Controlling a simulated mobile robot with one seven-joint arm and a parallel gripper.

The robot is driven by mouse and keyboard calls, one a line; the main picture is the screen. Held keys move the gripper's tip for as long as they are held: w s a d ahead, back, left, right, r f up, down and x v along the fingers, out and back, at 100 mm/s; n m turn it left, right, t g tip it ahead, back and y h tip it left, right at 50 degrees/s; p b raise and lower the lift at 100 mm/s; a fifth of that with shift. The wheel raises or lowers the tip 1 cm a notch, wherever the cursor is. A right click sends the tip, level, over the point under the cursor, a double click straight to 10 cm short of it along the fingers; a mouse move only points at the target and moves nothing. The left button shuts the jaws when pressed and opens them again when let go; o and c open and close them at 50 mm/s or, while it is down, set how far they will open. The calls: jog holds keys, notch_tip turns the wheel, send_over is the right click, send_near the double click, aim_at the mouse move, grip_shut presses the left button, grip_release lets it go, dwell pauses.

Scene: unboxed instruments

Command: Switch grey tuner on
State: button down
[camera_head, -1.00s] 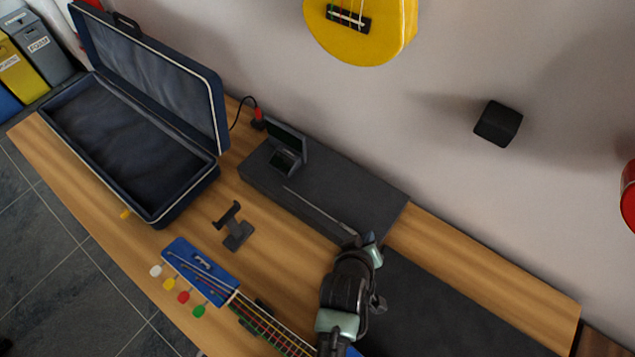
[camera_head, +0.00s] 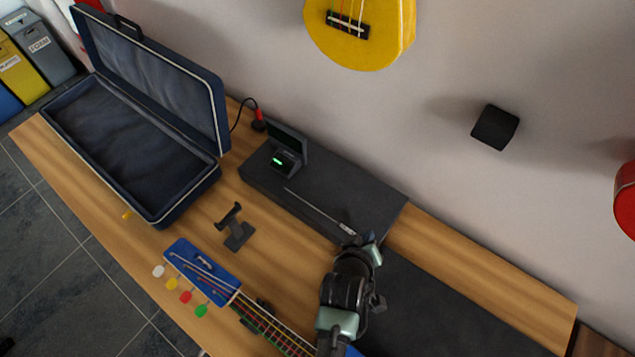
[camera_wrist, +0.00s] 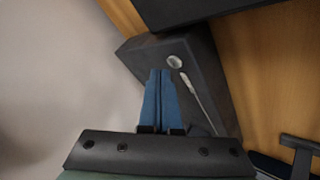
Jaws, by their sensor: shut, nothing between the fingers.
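A small dark grey device with a slanted face, which looks like the grey tuner (camera_head: 286,160), stands on the far left part of the black ledge (camera_head: 375,205). A small green light glows on its face. My gripper (camera_head: 368,240) is over the right end of the ledge, well apart from the device. In the wrist view its blue fingers (camera_wrist: 159,72) are together and empty. The tuner cannot be made out for sure in the wrist view.
A thin metal rod (camera_head: 318,209) lies on the ledge between gripper and tuner. A dark upright panel (camera_head: 289,137) stands behind the tuner. An open blue case (camera_head: 190,190), a black stand (camera_head: 237,230) and a blue-headed stringed instrument (camera_head: 200,270) occupy the left of the table.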

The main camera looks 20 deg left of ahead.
notch_tip(320, 180, up, 6)
jog(key=p, duration=0.5)
jog(key=shift+p, duration=0.4)
jog(key=w+r+m+t, duration=0.2)
jog(key=w+r, duration=0.1)
jog(key=r, duration=0.8)
jog(key=w+r+m+t, duration=0.2)
jog(key=w+r, duration=0.1)
jog(key=r, duration=0.8)
jog(key=w+r+m+t, duration=0.2)
jog(key=w+r, duration=0.2)
jog(key=r, duration=0.8)
jog(key=s+r+t, duration=0.4)
jog(key=s+r, duration=0.1)
jog(key=r, duration=0.7)
jog(key=s+r+m+t, duration=0.1)
jog(key=s+r+t, duration=0.3)
jog(key=r, duration=0.9)
jog(key=s+r+t+y, duration=0.1)
jog(key=s+r+t, duration=0.3)
jog(key=s+r, duration=0.3)
notch_tip(320, 180, up, 6)
jog(key=shift+f+m, duration=0.25)
jog(key=shift+m, duration=0.15)
